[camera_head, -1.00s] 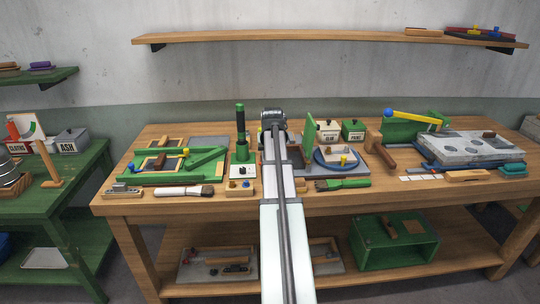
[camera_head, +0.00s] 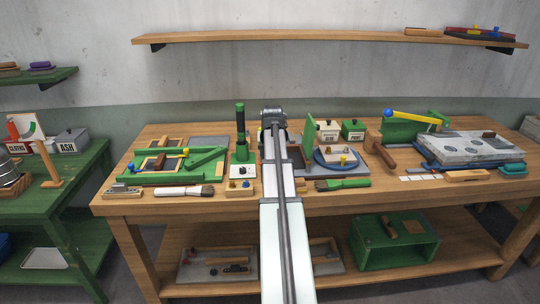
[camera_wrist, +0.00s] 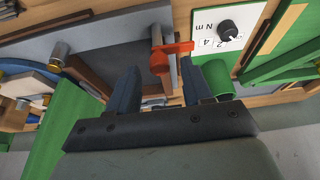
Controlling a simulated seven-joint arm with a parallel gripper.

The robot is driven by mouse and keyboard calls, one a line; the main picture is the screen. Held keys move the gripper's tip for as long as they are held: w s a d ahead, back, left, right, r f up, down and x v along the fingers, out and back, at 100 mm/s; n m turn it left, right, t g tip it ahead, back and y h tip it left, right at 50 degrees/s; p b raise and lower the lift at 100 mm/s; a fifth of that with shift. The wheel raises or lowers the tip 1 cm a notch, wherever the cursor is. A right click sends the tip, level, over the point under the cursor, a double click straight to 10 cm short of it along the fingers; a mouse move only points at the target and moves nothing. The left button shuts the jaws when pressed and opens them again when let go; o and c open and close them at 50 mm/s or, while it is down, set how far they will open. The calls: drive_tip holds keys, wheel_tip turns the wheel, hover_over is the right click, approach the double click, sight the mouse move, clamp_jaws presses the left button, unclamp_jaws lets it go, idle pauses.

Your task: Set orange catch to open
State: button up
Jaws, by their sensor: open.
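The orange catch (camera_wrist: 171,54) shows in the wrist view as a short lever with a round hub, beside a grey upright bar. Its arm points to the right of the picture. My gripper (camera_wrist: 160,70) is open, with one finger left of the hub and the other on the right, below the lever's arm. I cannot tell whether either finger touches it. In the head view, my arm hides the catch and the fingers.
A green cylinder (camera_wrist: 217,76) stands close to the right finger, by a white dial plate (camera_wrist: 226,38). A green panel (camera_wrist: 66,137) rises at left. In the head view, a tall green-handled tool (camera_head: 241,150) stands left of my arm, and a blue round plate (camera_head: 337,165) lies right.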

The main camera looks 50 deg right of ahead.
drive_tip(key=v, duration=1.3)
drive_tip(key=shift+a, duration=0.1)
drive_tip(key=a+f+n+g+y, duration=0.1)
drive_tip(key=a+f+g, duration=0.1)
drive_tip(key=a+f, duration=1.1)
drive_tip(key=a+f+n+g+y, duration=0.1)
drive_tip(key=a+f+y, duration=0.1)
drive_tip(key=a+f, duration=1.05)
drive_tip(key=a+f+n+g+y, duration=0.15)
drive_tip(key=a+f, duration=0.65)
drive_tip(key=f, duration=1)
drive_tip(key=s+a+f+n+g, duration=0.3)
drive_tip(key=s+a+f, duration=0.95)
drive_tip(key=f, duration=0.25)
drive_tip(key=s+a+f+n+g, duration=0.1)
drive_tip(key=s+a+f, duration=0.2)
drive_tip(key=s, duration=0.5)
drive_tip(key=s+a+f+n+g+h, duration=0.1)
drive_tip(key=s+a+f, duration=0.2)
drive_tip(key=s+f, duration=0.2)
drive_tip(key=s, duration=0.3)
drive_tip(key=shift+s, duration=0.4)
